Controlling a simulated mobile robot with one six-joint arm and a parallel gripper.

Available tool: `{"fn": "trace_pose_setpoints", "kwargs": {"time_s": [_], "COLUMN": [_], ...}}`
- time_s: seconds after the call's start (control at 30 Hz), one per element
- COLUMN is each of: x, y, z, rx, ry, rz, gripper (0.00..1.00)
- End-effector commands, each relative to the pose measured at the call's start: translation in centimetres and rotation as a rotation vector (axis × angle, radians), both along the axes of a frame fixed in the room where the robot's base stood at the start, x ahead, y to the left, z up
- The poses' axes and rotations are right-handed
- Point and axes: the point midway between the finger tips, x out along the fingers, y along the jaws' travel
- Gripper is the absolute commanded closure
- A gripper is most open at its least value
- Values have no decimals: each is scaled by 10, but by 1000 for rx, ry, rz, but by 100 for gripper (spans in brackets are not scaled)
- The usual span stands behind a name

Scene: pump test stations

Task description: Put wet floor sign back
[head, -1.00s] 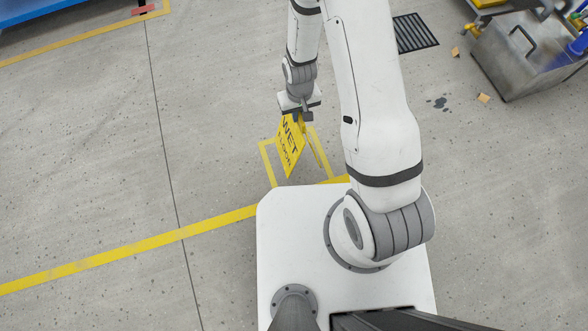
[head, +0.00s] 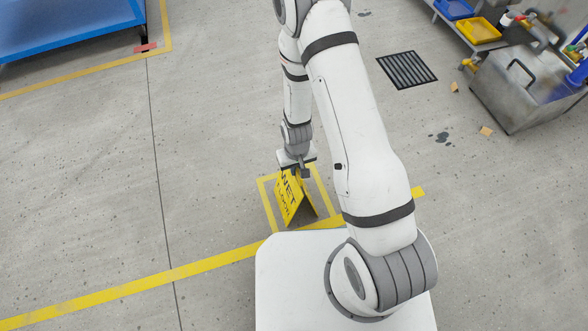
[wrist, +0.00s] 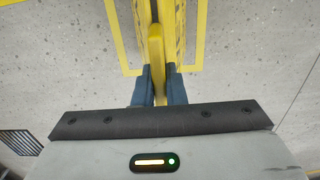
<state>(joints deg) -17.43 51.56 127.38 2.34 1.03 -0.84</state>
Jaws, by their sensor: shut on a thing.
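The yellow wet floor sign (head: 290,200) is an A-frame with dark lettering, seen in the head view below my gripper. My gripper (head: 297,172) is shut on its top edge. In the wrist view the sign (wrist: 156,50) runs up from between the two dark fingers of my gripper (wrist: 158,88). The sign stands upright with its panels spread, within a yellow outlined floor box (head: 265,196). Whether its feet touch the floor I cannot tell. The gripper and sign hide part of the outline.
A long yellow floor line (head: 130,288) crosses in front of the box. A dark floor grate (head: 407,70) lies at the upper right, near a grey metal tank (head: 515,95), orange scraps and a dark spill (head: 442,137). A blue platform (head: 70,25) is at the upper left. Floor around the box is clear.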

Motion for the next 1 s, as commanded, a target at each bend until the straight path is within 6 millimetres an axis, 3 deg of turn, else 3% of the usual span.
{"fn": "trace_pose_setpoints", "kwargs": {"time_s": [0.27, 0.3, 0.57, 0.87, 1.0], "x": [0, 0, 0, 0, 1], "y": [0, 0, 1, 1, 1], "z": [-2, -2, -1, 3, 25], "rx": [0, 0, 0, 0, 1], "ry": [-1, -1, -1, -1, -4], "rz": [1, 1, 1, 2, 2], "gripper": [100, 88, 68, 68, 68]}}
